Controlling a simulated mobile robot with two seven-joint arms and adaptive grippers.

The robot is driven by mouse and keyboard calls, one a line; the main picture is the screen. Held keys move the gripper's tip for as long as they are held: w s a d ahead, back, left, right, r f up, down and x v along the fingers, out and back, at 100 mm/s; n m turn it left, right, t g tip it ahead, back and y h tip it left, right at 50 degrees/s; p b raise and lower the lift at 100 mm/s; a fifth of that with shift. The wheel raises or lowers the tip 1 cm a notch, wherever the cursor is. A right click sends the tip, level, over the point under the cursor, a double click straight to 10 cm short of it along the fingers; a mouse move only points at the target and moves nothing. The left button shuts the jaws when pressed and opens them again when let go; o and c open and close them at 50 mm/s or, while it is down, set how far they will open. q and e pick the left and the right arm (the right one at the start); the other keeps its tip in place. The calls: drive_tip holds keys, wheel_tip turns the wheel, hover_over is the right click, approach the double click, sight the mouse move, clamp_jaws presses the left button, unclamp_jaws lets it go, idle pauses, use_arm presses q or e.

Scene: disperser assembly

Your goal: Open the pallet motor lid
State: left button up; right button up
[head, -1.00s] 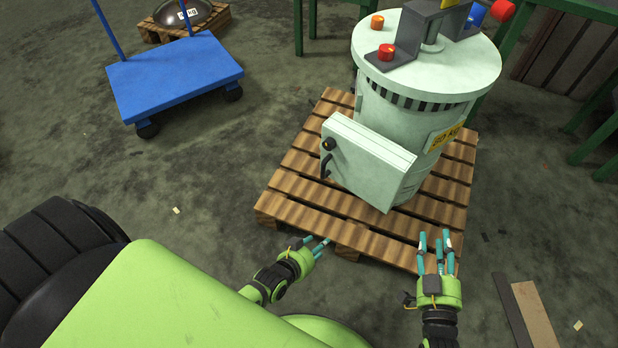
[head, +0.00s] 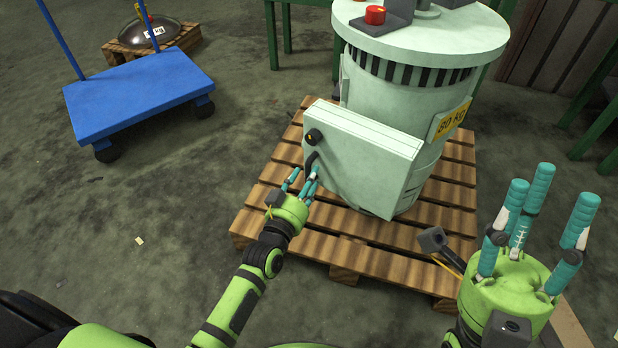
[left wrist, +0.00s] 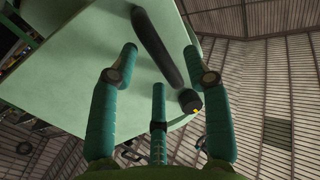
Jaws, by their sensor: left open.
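The pale green motor (head: 400,100) stands upright on a wooden pallet. Its box-shaped lid (head: 365,160) faces me and looks closed, with a black knob (head: 313,137) at its upper left and a black handle (head: 311,160) below. My left gripper (head: 305,183) is open at the lid's left edge, just below the handle. In the left wrist view the dark handle (left wrist: 160,45) lies beyond and between the spread fingers, and the knob (left wrist: 190,101) shows near the right finger; contact cannot be told. My right gripper (head: 545,215) is open and empty at the right, fingers pointing up, apart from the motor.
The wooden pallet (head: 345,250) extends in front of the motor. A blue cart (head: 140,90) stands at the left, with a dark dome on a small pallet (head: 155,40) behind it. Green table legs stand at the back and right.

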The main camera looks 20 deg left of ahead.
use_arm(q)
drive_tip(key=shift+w+d+b, duration=0.1)
drive_tip(key=shift+w+b, duration=0.2)
drive_tip(key=shift+w, duration=0.8)
drive_tip(key=shift+c, duration=0.4)
clamp_jaws()
